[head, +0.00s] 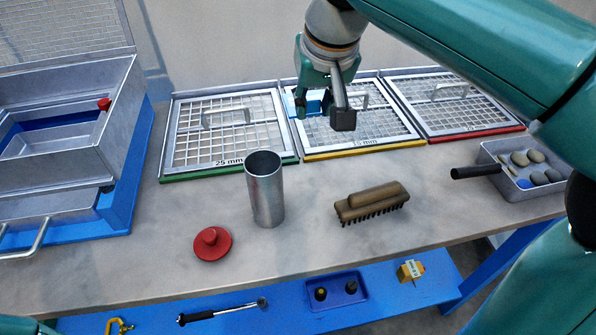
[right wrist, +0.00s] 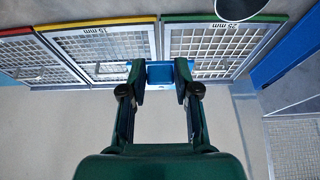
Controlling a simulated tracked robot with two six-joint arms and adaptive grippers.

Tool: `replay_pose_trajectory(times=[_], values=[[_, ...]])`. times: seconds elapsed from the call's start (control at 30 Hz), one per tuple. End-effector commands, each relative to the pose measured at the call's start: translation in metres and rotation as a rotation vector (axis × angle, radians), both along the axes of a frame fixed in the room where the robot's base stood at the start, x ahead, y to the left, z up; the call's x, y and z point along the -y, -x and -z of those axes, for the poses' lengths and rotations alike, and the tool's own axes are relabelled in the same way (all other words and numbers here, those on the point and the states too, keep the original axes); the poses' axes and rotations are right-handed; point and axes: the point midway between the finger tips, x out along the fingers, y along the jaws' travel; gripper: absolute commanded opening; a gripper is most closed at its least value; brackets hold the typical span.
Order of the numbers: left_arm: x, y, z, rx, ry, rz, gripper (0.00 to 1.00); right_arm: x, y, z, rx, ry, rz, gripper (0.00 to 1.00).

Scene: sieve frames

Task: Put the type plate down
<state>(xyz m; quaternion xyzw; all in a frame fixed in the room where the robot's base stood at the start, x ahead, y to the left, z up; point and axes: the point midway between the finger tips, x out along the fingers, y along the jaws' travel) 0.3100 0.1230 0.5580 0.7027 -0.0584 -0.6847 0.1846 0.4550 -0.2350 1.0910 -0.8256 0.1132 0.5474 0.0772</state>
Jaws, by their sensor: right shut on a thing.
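A small blue plate, which I take to be the type plate (head: 315,104), is between the fingers of my right gripper (head: 323,108). In the right wrist view the plate (right wrist: 160,75) spans the gap between both fingertips (right wrist: 159,80), and my right gripper is shut on it. In the head view it shows in front of the yellow-edged middle sieve frame (head: 365,149), near that frame's left side. Whether it touches the frame I cannot tell. The fingers hide part of the plate, and any writing on it is not readable. My left gripper is out of view.
A green-edged sieve frame (head: 228,168) marked 25 mm and a red-edged one (head: 476,132) flank the middle frame. A metal cup (head: 265,190), brush (head: 372,203), red knobbed disc (head: 212,244) and stone tray (head: 520,190) stand in front. A metal box (head: 62,150) is left.

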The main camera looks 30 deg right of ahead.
Motion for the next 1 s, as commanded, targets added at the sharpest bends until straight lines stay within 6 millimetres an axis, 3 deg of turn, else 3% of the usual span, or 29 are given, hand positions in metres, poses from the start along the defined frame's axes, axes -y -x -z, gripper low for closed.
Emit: replay_pose_trajectory(times=[0.5,0.87,1.0], values=[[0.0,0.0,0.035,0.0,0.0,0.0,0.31,0.001,0.001,0.127,-0.004,0.001,0.002,0.0],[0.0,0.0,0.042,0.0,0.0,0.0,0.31,0.001,0.0,0.161,-0.001,0.001,0.003,0.0],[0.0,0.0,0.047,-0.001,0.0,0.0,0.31,0.002,0.0,0.183,-0.004,0.002,0.003,0.0]])
